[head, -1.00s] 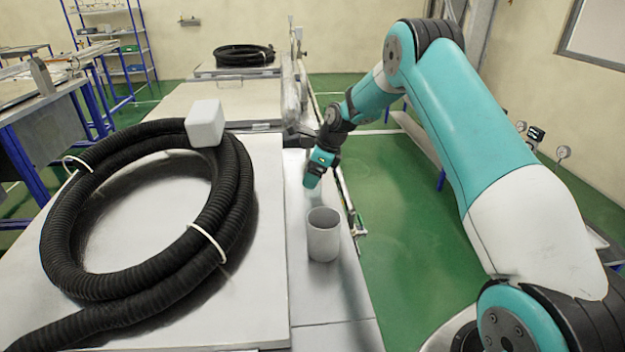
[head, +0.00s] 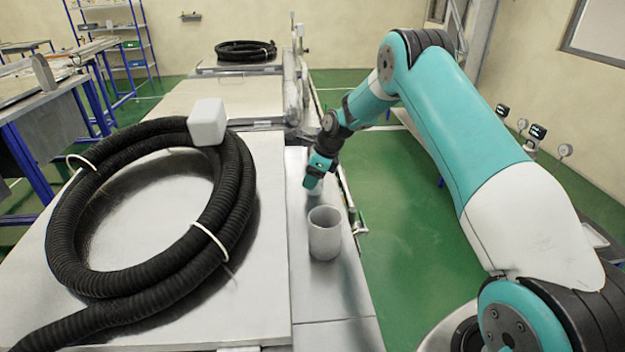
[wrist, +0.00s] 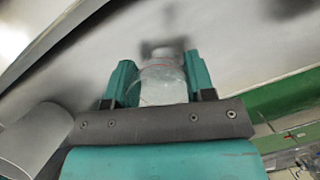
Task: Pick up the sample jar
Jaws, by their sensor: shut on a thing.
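The sample jar (wrist: 163,85) shows in the wrist view as a small clear, whitish jar with a reddish line near its top. It stands between the two teal fingers of my gripper (wrist: 160,78), which are shut on it from both sides. In the head view my gripper (head: 315,180) points down at the pale ledge (head: 315,285), just behind the grey cup. The jar is mostly hidden there by the gripper. I cannot tell whether the jar still touches the ledge.
An open grey cup (head: 324,240) stands on the ledge close to my gripper; it also shows in the wrist view (wrist: 36,140). Green floor (head: 400,280) is open at right.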

